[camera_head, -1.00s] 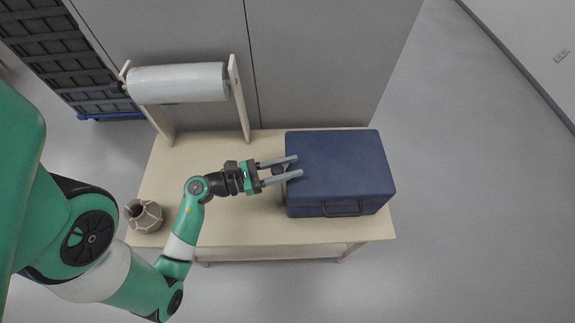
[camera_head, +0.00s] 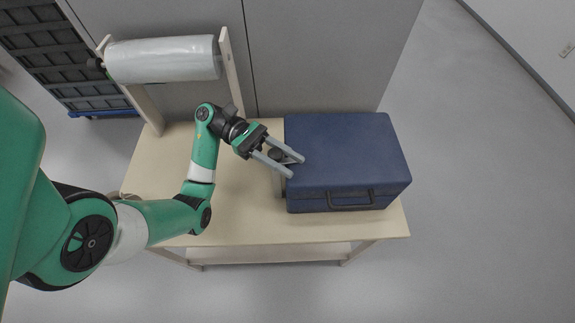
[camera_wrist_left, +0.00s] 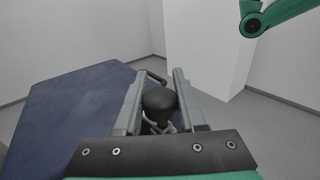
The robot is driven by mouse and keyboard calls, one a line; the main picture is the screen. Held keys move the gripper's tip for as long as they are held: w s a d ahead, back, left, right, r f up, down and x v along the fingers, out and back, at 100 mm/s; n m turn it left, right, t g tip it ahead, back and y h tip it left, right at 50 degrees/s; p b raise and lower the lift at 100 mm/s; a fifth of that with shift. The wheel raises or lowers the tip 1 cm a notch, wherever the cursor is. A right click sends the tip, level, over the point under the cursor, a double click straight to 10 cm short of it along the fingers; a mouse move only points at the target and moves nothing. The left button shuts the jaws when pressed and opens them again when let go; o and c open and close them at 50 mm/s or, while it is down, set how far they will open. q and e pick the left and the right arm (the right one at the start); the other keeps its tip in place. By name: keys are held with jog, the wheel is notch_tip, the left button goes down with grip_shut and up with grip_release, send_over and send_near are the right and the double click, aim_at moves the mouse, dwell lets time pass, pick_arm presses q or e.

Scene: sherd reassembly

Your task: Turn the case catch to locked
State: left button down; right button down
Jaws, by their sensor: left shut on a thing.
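The blue case (camera_head: 345,160) stands closed on the table, its handle (camera_head: 350,198) on the front side. The catch, a dark round knob (camera_head: 275,153), is at the case's left side. My left gripper (camera_head: 294,165) reaches it from the left and is shut on the knob, one finger on each side. In the left wrist view the black knob (camera_wrist_left: 159,103) sits between the two grey fingers, with the blue case (camera_wrist_left: 75,110) to the left. The catch's lower part and its exact setting are mostly hidden. My right gripper is not in view.
The pale wooden table (camera_head: 250,222) has clear room in front of the case. A white roll (camera_head: 163,58) on a wooden stand is at the back left. A grey partition (camera_head: 320,60) stands behind the table.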

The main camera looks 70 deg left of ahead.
pick_arm(q)
jog(key=shift+s+d+m+g+h+b, duration=0.1)
jog(key=shift+s+m+g+h+b, duration=0.1)
jog(key=shift+m+g+h+b, duration=0.6)
jog(key=shift+g, duration=0.4)
jog(key=shift+c, duration=2.4)
grip_release()
jog(key=shift+d, duration=0.1)
